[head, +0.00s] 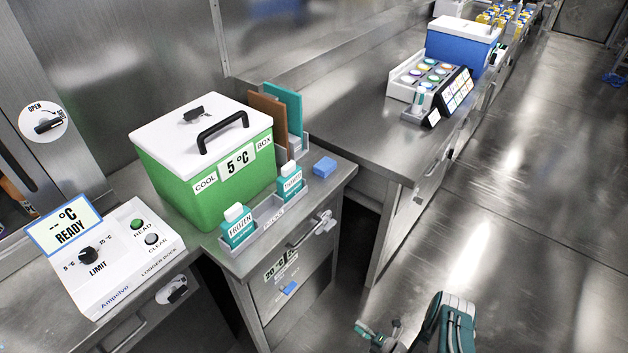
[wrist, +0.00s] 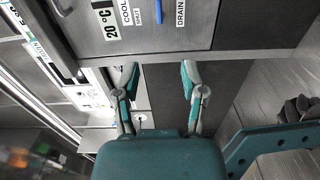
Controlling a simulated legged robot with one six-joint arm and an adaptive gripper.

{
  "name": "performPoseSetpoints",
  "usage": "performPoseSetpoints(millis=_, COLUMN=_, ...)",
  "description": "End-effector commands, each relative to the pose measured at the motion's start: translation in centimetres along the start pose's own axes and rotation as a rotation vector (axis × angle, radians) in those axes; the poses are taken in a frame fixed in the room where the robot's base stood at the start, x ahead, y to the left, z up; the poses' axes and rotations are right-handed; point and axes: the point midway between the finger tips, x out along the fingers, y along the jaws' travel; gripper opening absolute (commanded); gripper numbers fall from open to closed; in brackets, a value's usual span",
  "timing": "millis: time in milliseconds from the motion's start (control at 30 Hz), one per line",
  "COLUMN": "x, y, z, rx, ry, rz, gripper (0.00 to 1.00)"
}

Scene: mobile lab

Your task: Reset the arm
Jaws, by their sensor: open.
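My arm (head: 457,325) comes in at the bottom of the head view, in front of the counter over the floor. My gripper (head: 378,333) is low there, partly cut off by the bottom edge. In the wrist view my gripper (wrist: 159,75) has its two teal and grey fingers spread apart with nothing between them. It is apart from the counter and touches nothing that I can see. A drawer front marked 20 °C (wrist: 150,25) lies beyond the fingertips in the wrist view.
A green cool box (head: 205,165) with white lid stands on the near counter. Open floor (head: 530,230) lies to the right.

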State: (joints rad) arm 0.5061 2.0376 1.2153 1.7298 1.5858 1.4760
Motion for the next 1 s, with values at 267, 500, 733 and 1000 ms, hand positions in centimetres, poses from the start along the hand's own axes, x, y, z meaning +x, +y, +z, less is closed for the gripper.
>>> performPoseSetpoints(millis=267, x=1.0, y=2.2, z=1.4, rx=-0.080, ry=0.060, rz=-0.010, gripper=0.54)
performPoseSetpoints(millis=500, x=1.9, y=5.3, z=3.4, rx=-0.182, ry=0.138, rz=-0.013, gripper=0.54)
performPoseSetpoints(millis=733, x=3.5, y=10.3, z=5.5, rx=-0.350, ry=0.260, rz=-0.021, gripper=0.54)
performPoseSetpoints(millis=1000, x=5.8, y=19.9, z=7.5, rx=-0.674, ry=0.490, rz=-0.028, gripper=0.54)
